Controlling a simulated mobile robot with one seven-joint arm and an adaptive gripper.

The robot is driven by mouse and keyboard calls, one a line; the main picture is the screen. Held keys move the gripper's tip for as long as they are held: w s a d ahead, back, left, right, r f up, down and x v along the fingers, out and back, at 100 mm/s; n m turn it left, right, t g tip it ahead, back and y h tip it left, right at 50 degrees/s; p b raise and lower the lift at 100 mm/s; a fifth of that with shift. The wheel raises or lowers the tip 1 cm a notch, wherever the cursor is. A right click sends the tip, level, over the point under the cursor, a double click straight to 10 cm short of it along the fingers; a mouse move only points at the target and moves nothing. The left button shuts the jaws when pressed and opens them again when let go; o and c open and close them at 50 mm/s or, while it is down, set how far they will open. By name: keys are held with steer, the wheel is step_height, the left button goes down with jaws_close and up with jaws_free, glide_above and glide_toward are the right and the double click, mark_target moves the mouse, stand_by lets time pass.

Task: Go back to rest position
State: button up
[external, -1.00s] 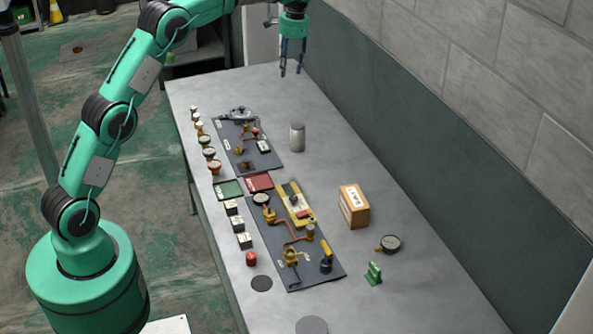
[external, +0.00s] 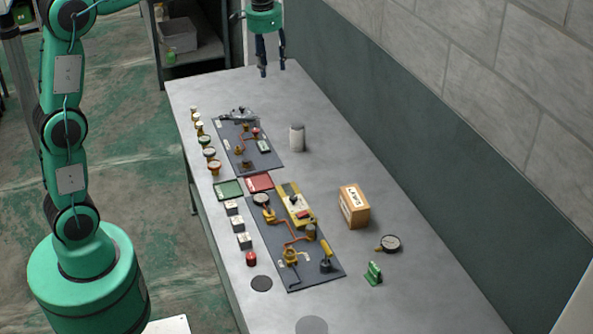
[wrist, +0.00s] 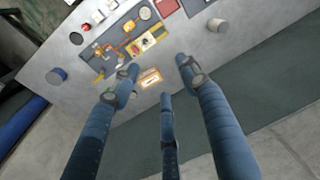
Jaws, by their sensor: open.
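My gripper (external: 271,72) hangs above the far end of the grey table (external: 400,290), fingers pointing down. Its blue fingers are spread and hold nothing. In the wrist view my gripper (wrist: 155,80) shows three fingers apart, with the table beyond them. My arm rises from its green base at the left of the external view and reaches over at the top, partly cut off by the frame.
Two dark mats (external: 262,158) with fittings lie on the table. A grey canister (external: 297,138), a cardboard box (external: 354,207), a gauge (external: 389,243) and a green clip (external: 373,274) stand right of them. A wall (external: 450,190) runs along the right side.

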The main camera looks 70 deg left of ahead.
steer(key=s+d+m+t, duration=0.1)
steer(key=s+d, duration=0.6)
steer(key=s, duration=0.2)
steer(key=s+d+t, duration=0.1)
steer(key=s+d, duration=0.5)
steer(key=s, duration=0.3)
steer(key=s+d+f+t, duration=0.1)
steer(key=s+d+f, duration=0.2)
steer(key=s+f, duration=0.2)
steer(key=s+d+f+t+b, duration=0.1)
steer(key=s+d+f, duration=0.3)
steer(key=s, duration=0.7)
steer(key=shift+f+m+h, duration=0.4)
steer(key=shift+s+d, duration=0.1)
steer(key=shift+c, duration=0.4)
